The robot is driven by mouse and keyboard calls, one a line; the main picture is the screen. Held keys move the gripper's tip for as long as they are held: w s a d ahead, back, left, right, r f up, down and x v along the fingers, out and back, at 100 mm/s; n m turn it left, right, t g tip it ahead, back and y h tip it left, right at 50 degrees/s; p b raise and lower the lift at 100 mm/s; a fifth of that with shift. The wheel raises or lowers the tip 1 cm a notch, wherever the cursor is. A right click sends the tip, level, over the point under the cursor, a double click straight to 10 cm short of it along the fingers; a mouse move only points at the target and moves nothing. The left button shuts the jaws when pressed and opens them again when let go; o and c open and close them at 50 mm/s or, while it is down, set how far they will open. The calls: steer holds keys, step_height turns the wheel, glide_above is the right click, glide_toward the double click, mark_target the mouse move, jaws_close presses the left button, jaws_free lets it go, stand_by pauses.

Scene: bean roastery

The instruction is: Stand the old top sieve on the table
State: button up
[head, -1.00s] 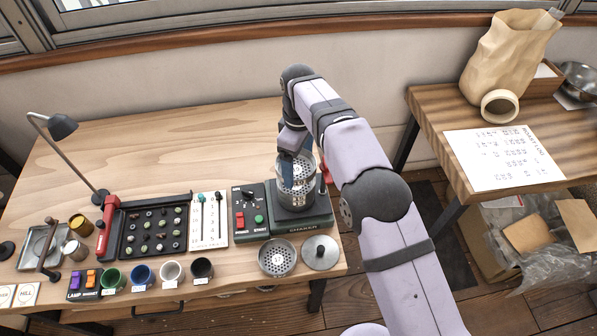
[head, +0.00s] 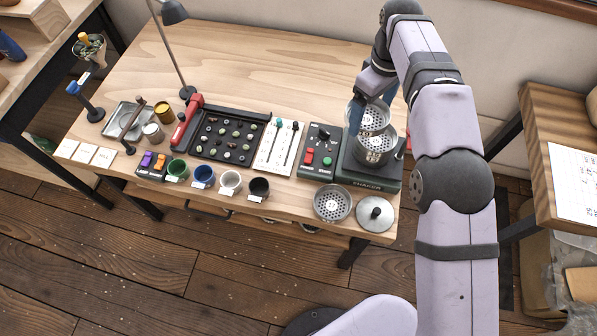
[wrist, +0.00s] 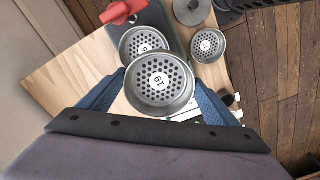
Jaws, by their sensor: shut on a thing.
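My gripper (head: 377,112) is shut on a round metal sieve (head: 373,120) with a perforated floor. It holds this sieve roughly level, just above the shaker (head: 368,178). In the wrist view the held sieve (wrist: 160,88) sits between the two blue fingers, with a label that seems to read 19 upside down. A second sieve (head: 375,152) stays on the shaker below; it also shows in the wrist view (wrist: 143,40), partly hidden by the held one. A third sieve (head: 332,203) lies on the table (head: 250,55) at the front right.
A metal lid (head: 375,213) lies right of the loose sieve, near the table edge. A control box (head: 319,152), a slider panel (head: 279,145) and a bean tray (head: 228,137) stand left of the shaker. Several cups line the front. The table's back is clear.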

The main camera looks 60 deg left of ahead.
steer(key=s+f+b, duration=0.4)
steer(key=s+f, duration=0.2)
steer(key=s, duration=0.5)
steer(key=s+f+b, duration=0.3)
steer(key=s+f, duration=0.3)
steer(key=s, duration=0.4)
steer(key=shift+f+p, duration=0.8)
steer(key=shift+f, duration=4.25)
steer(key=shift+f, duration=0.1)
steer(key=o, duration=0.7)
steer(key=shift+f, duration=0.1)
steer(key=shift+o, duration=1)
steer(key=shift+r, duration=0.2)
step_height(320, 180, up, 12)
steer(key=b, duration=0.2)
